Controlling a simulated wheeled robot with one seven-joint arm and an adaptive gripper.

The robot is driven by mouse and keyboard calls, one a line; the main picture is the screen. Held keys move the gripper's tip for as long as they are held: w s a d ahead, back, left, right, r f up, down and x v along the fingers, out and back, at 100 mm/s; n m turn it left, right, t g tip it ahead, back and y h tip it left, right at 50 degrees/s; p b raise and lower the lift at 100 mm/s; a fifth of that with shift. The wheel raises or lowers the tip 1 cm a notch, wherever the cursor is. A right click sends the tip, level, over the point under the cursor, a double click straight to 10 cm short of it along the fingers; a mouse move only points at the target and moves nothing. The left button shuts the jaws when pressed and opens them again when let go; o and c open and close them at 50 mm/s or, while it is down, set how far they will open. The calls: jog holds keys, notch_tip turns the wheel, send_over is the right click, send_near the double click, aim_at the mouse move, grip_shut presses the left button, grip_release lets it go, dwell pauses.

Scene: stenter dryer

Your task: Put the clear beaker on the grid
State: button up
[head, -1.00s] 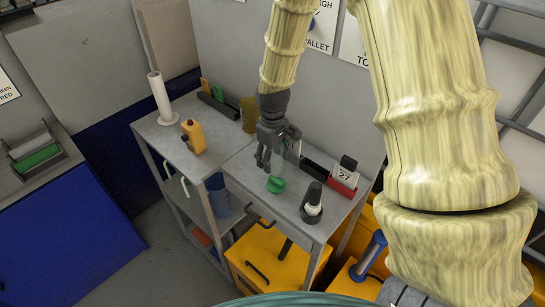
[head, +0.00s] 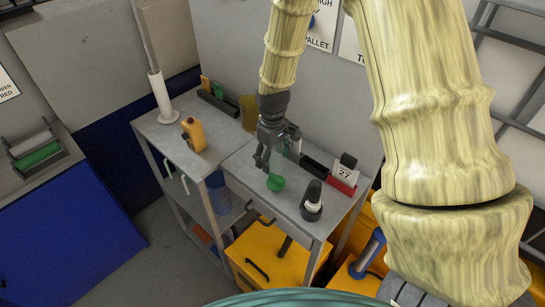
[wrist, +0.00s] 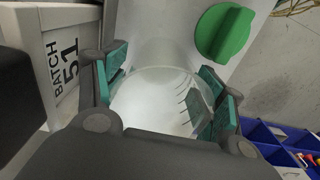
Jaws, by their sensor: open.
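The clear beaker (wrist: 155,100) shows in the wrist view, a transparent round vessel with dark graduation marks on its wall. My gripper (wrist: 162,85) is open, with teal finger pads on either side of the beaker; I cannot tell whether they touch it. In the head view my gripper (head: 277,158) is low over the grey table, pointing down, and largely hides the beaker. I cannot pick out the grid with certainty in either view.
A green round object (head: 276,183) lies close in front of my gripper on the grey table (head: 250,187). A black-and-white item (head: 312,203) and a red calendar stand (head: 343,180) are to the right. A yellow device (head: 194,135) stands left. A "BATCH 51" box (wrist: 60,62) is near the fingers.

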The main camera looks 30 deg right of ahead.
notch_tip(320, 180, up, 12)
jog(key=b, duration=0.3)
jog(key=shift+b, duration=0.4)
